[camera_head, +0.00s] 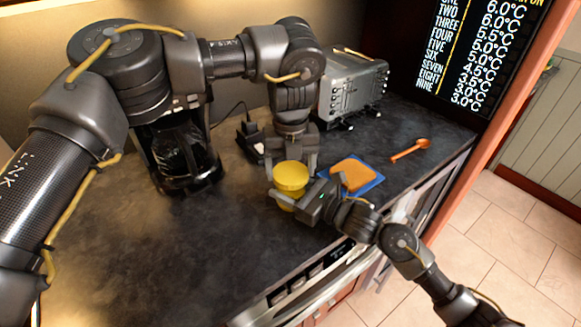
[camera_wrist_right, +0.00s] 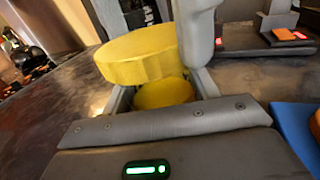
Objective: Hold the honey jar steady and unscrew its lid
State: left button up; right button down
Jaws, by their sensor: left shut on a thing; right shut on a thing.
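The honey jar (camera_head: 286,201) stands near the counter's front edge, its yellow body mostly hidden by the lid and my right gripper. Its wide yellow lid (camera_head: 290,175) is on top in the head view. In the right wrist view the lid (camera_wrist_right: 138,58) looks tilted above the yellow jar (camera_wrist_right: 163,93); I cannot tell if they still touch. My left gripper (camera_head: 291,168) comes down from above, its fingers shut on the lid; one grey finger shows beside it in the wrist view. My right gripper (camera_head: 290,196) reaches in from the right, shut around the jar body.
A bread slice (camera_head: 357,173) on a blue plate (camera_head: 375,186) lies just right of the jar. An orange spoon (camera_head: 410,149) lies farther right. A toaster (camera_head: 352,88) stands behind, and a coffee maker (camera_head: 182,155) at left. The counter's front left is clear.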

pick_arm(q)
jog(key=n, duration=0.7)
jog(key=shift+n, duration=0.3)
pick_arm(e)
jog(key=shift+f, duration=0.1)
pick_arm(q)
jog(key=n, duration=0.4)
jog(key=shift+n, duration=0.4)
jog(key=n, duration=0.4)
jog(key=shift+n, duration=0.4)
jog(key=n, duration=0.6)
jog(key=shift+r, duration=0.1)
jog(key=shift+r, duration=0.1)
jog(key=shift+r, duration=1)
